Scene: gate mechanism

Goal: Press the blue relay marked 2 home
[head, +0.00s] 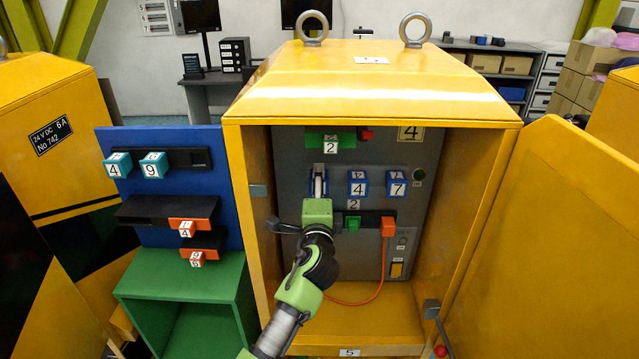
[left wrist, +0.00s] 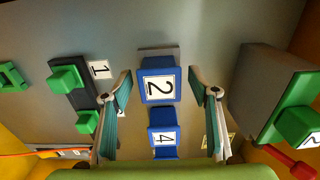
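The blue relay marked 2 (left wrist: 157,82) stands on the grey back panel (head: 290,160) inside the yellow cabinet. In the head view my gripper mostly hides it. My left gripper (head: 319,182) reaches into the cabinet from below. In the left wrist view the left gripper (left wrist: 162,84) is open, with one finger on each side of relay 2. Gaps show between the fingers and the relay. I cannot tell how deep the relay sits. Blue relays marked 4 (head: 357,184) and 7 (head: 396,184) stand in the same row to the right. My right gripper is in neither view.
A green relay (head: 330,142) sits above the row, beside a red part (head: 366,134). Below are another green relay (head: 352,224) and an orange plug (head: 388,227) with a cable. The cabinet door (head: 540,230) stands open at right. A blue board (head: 165,215) with relays stands left.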

